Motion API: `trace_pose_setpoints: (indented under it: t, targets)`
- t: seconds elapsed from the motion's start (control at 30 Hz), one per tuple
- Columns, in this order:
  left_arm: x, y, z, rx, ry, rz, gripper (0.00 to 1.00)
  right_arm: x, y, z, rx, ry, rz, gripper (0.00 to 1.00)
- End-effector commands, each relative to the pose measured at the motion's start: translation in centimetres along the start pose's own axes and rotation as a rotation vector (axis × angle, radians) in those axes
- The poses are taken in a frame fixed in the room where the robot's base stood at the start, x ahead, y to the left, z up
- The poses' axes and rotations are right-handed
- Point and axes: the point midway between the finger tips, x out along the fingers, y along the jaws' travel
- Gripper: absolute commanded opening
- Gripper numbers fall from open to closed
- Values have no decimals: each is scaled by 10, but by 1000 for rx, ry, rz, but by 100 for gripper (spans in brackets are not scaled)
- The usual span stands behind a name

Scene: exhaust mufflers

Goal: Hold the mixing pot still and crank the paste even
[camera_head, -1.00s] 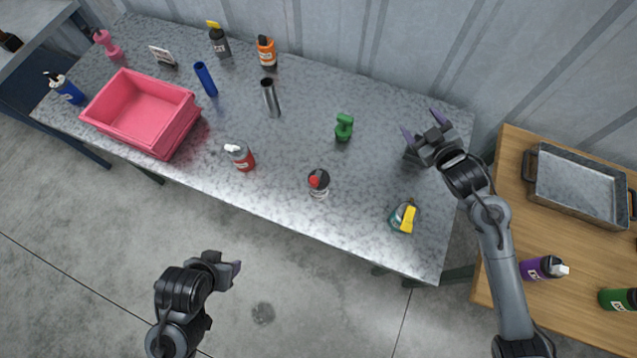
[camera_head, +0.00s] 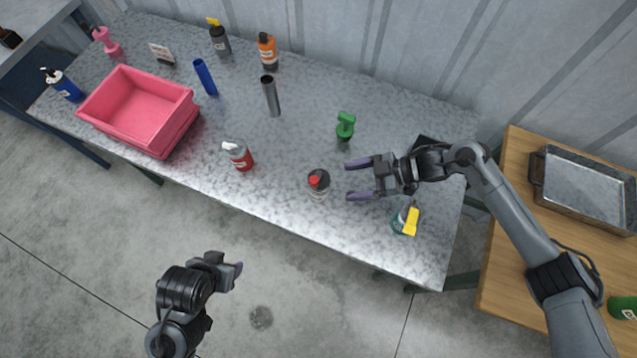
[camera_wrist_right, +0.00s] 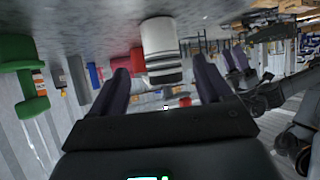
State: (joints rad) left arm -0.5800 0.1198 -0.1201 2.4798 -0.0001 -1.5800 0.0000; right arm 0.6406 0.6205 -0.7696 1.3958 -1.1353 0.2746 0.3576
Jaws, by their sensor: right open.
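I see no mixing pot or crank that I can make out. My right gripper (camera_head: 357,180) is open and empty over the table, its purple-tipped fingers pointing left. In the right wrist view this bottle (camera_wrist_right: 162,48) appears ahead, between the fingers.
The grey speckled table (camera_head: 280,205) holds a pink bin (camera_head: 130,125), a red bottle (camera_head: 239,156), a metal tube (camera_head: 271,97), a blue tube (camera_head: 205,78) and several bottles behind. A dark object (camera_head: 425,142) is partly hidden by my right arm. A metal tray (camera_head: 580,185) sits on a wooden table.

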Motion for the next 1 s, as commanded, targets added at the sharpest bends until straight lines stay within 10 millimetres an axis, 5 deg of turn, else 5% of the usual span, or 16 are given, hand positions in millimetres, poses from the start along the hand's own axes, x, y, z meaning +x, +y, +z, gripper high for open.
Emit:
trace_pose_setpoints:
  t: [0.6,1.0]
  targets:
    - [28,1,9,0,0,0,55,73,-1,1,0,2,-2,79]
    - [34,1,11,0,0,0,55,95,0,0,0,1,-1,79]
